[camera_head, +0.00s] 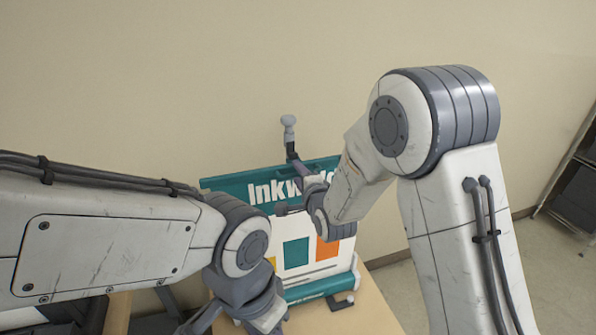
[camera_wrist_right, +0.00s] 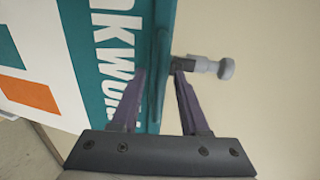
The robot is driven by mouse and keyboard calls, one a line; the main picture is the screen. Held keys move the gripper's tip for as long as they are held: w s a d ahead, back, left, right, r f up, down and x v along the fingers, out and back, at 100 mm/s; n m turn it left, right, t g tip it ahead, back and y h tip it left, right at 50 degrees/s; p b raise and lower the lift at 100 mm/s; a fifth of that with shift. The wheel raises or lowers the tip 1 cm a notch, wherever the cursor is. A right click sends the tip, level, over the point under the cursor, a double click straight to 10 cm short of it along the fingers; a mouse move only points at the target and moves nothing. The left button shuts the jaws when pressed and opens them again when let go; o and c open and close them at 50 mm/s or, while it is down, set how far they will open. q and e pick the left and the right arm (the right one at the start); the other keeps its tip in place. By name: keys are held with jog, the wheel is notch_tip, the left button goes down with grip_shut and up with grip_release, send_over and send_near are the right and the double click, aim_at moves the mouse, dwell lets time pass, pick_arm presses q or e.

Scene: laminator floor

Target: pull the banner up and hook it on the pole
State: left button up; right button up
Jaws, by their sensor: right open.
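The banner (camera_head: 225,187) is a teal-topped white sheet with partly hidden lettering and coloured squares, standing partway up from its teal base (camera_head: 322,287). The pole (camera_head: 289,133), with a pale rounded knob and a dark hook piece, rises behind its top edge. My right gripper (camera_head: 288,186) is at the banner's top edge, near the pole. In the right wrist view my right gripper (camera_wrist_right: 160,74) is open, its fingers on either side of the banner's top bar (camera_wrist_right: 158,92). The pole knob (camera_wrist_right: 226,68) is just beyond the fingertips.
The stand sits on a light wooden table (camera_head: 383,300). A plain beige wall is close behind. A dark shelf unit (camera_head: 577,185) stands at the far right. My right forearm covers the banner's right part. Dark items lie at the lower left.

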jog(key=shift+w, duration=0.1)
grip_shut()
dwell(1.4)
